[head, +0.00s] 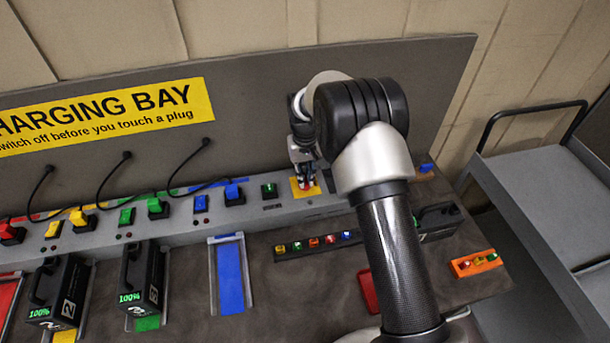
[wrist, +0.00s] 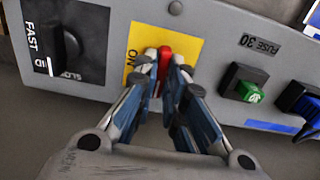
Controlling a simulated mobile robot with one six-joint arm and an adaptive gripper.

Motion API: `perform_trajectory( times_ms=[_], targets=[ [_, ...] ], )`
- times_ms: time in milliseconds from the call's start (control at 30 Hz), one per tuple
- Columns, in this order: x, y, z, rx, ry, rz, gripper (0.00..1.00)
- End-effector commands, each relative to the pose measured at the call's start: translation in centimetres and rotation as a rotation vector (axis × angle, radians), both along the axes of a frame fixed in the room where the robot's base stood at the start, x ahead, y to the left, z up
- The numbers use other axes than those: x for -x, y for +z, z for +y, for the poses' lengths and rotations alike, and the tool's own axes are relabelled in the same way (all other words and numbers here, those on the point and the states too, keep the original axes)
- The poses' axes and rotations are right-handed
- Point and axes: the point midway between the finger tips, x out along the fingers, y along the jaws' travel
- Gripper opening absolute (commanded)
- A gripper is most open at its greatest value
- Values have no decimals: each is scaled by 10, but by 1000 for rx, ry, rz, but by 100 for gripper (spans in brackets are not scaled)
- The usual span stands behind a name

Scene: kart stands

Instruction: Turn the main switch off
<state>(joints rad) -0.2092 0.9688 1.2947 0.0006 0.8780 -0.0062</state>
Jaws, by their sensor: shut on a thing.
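The main switch is a red lever (wrist: 165,62) on a yellow plate (wrist: 187,30) marked ON, set in the grey panel strip. In the wrist view my gripper (wrist: 164,82) has its two fingers on either side of the red lever, closed on it. In the head view my gripper (head: 304,178) reaches down to the yellow plate (head: 312,190), and a bit of red shows at the fingertips. The far end of the lever is partly hidden between the fingers.
A black FAST dial (wrist: 68,45) sits left of the switch in the wrist view, and a green fuse (wrist: 247,91) to the right. A yellow CHARGING BAY sign (head: 120,112) is on the back board. Black battery packs (head: 145,280) stand on the bench. A grey cart (head: 540,190) stands at right.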

Motion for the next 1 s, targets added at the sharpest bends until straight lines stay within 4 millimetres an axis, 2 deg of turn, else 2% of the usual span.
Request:
perform_trajectory(
  times_ms=[167, 200, 500, 833, 1000],
  targets=[
    [0, 0, 0, 1, 3, 0, 0],
    [0, 0, 0, 1, 3, 0, 12],
    [0, 0, 0, 1, 1, 0, 31],
    [0, 3, 0, 1, 0, -1, 31],
    [-1, 24, 0, 0, 0, -4, 31]
  ],
)
